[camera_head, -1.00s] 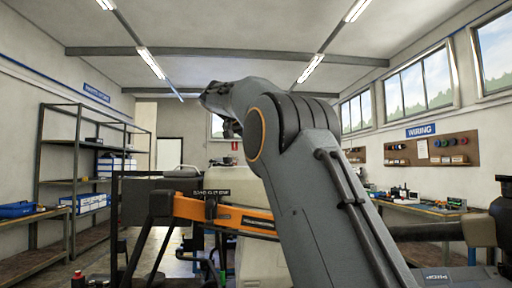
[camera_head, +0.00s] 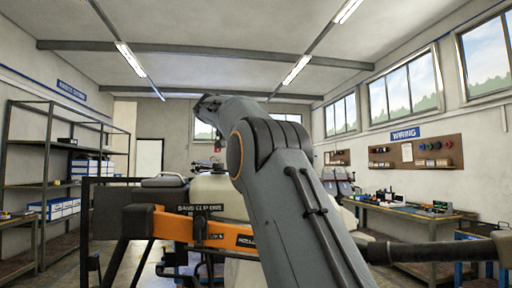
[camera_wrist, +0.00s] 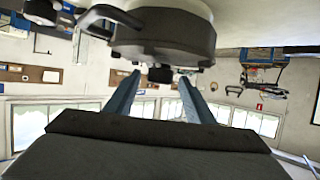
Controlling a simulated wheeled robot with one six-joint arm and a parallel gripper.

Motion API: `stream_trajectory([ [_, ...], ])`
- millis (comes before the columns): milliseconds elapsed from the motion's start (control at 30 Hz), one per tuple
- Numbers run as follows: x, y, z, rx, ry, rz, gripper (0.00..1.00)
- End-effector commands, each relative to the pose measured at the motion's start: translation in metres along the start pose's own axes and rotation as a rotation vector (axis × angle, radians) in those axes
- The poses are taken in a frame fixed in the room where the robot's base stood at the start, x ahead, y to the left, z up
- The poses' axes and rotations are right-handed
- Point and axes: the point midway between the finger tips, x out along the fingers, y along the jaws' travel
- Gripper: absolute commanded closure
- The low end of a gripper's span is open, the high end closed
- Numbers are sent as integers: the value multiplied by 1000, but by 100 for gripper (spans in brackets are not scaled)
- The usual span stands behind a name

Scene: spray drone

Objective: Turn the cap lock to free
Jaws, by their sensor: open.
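The spray drone stands ahead, with an orange arm (camera_head: 172,225) and a pale tank (camera_head: 209,197) partly behind my arm. In the wrist view a large dark round cap (camera_wrist: 170,38) hangs at the top of the picture. A small black tab (camera_wrist: 160,74), perhaps the cap lock, sticks out at its lower edge. My gripper (camera_wrist: 159,79) is open, its two blue-grey fingers pointing toward the cap. The tab shows between the fingertips, and I see nothing gripped. Whether a finger touches it I cannot tell. The lock's setting is not readable. My gripper is not clear in the head view.
A curved black handle (camera_wrist: 100,16) lies left of the cap in the wrist view. Metal shelving (camera_head: 45,190) stands at the left wall. A workbench (camera_head: 410,212) with tools runs along the right wall. Free floor shows at left between shelving and drone.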

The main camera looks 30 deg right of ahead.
Motion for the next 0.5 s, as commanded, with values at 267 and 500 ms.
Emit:
stream_trajectory([
  [267,20,1,-1,1,0,1,51],
  [500,21,1,0,1,0,1,53],
])
